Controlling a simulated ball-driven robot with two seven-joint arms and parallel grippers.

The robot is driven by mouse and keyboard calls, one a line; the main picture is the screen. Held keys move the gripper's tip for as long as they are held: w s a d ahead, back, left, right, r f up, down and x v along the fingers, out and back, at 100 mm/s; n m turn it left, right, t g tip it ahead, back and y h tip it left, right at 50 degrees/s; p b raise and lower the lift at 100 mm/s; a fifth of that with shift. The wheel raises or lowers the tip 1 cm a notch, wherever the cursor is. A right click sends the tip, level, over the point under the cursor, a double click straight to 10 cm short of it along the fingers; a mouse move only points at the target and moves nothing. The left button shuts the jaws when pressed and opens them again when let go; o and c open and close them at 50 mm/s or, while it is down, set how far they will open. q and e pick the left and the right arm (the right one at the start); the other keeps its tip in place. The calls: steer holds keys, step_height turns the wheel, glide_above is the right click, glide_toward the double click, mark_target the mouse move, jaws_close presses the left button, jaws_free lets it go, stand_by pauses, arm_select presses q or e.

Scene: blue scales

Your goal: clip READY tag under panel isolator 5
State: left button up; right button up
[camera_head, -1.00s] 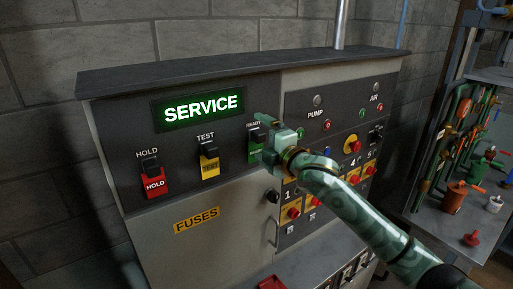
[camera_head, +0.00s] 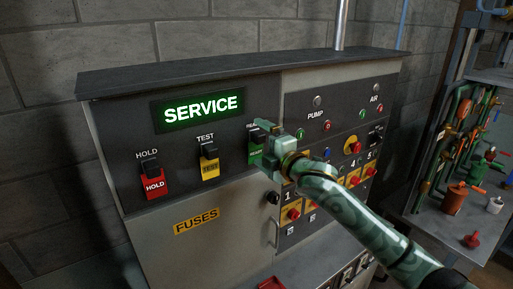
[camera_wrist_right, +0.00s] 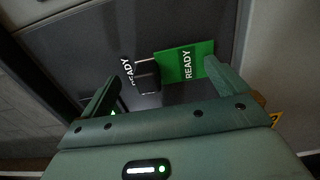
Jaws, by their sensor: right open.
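The green READY tag (camera_head: 254,154) hangs from a black clip under the READY label at the right end of the tag row. My right gripper (camera_head: 265,142) is in front of it and partly covers it. In the right wrist view the green tag (camera_wrist_right: 185,62) lies between the spread fingers of my right gripper (camera_wrist_right: 162,74), beside its black clip (camera_wrist_right: 147,76). The gripper is open; I cannot tell whether a finger touches the tag. Panel isolator 5 (camera_head: 370,171) is a red knob at the right end of the isolator row. My left gripper is out of view.
A red HOLD tag (camera_head: 154,186) and a yellow TEST tag (camera_head: 210,170) hang to the left. A lit SERVICE sign (camera_head: 201,109) is above. My right forearm crosses in front of the isolators. A shelf with tools (camera_head: 455,198) stands at the right.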

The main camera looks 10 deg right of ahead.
stand_by(0.4)
steer(key=c, duration=2)
jaws_close()
steer(key=shift+f, duration=0.25)
steer(key=shift+r, duration=0.1)
steer(key=shift+s+d+r+p, duration=0.1)
steer(key=shift+p, duration=0.25)
